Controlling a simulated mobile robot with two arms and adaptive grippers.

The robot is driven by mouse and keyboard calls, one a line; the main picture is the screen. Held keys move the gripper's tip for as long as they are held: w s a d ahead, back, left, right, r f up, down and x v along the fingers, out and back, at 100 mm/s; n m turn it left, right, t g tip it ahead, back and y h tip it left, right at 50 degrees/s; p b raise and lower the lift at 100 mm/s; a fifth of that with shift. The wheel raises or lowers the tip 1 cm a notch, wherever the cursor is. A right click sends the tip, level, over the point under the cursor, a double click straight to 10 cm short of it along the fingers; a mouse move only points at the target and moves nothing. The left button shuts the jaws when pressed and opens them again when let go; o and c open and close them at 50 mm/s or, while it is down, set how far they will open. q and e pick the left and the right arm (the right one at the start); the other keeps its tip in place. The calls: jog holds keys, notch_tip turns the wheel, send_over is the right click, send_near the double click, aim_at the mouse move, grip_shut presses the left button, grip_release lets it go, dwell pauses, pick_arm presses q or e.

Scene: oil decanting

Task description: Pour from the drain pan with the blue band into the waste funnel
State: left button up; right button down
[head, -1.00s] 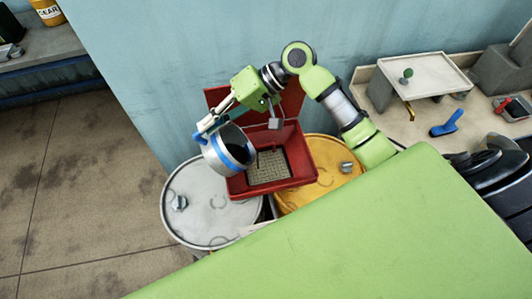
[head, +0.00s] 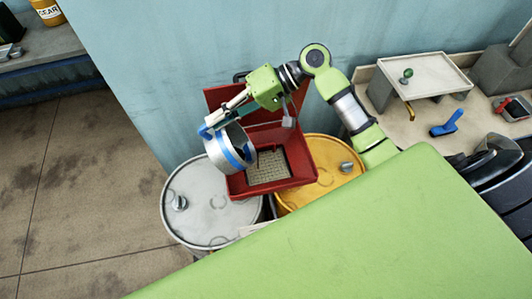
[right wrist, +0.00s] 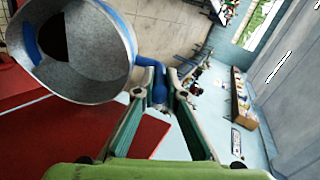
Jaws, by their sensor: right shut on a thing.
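The drain pan with the blue band (head: 219,156) is a grey metal pan, tilted well over with its mouth toward the lower right. It hangs above the left side of the red square waste funnel (head: 275,189), which has a grate inside and a raised lid behind. My right gripper (head: 211,123) is shut on the pan's blue handle (head: 204,132). In the right wrist view the pan (right wrist: 105,72) shows its grey inside with a dark patch, and the handle (right wrist: 158,88) sits between the fingers. I cannot make out a falling stream. My left gripper is not in view.
The funnel stands over a grey drum (head: 195,210) and a yellow drum (head: 322,195). A wall rises behind. At right, a bench holds a white tray (head: 418,75) and a blue brush (head: 447,123). Floor at left is clear.

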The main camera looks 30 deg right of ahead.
jog(key=shift+s+d+r+y, duration=0.15)
jog(key=shift+d+r+y, duration=0.1)
jog(key=shift+d+y, duration=0.35)
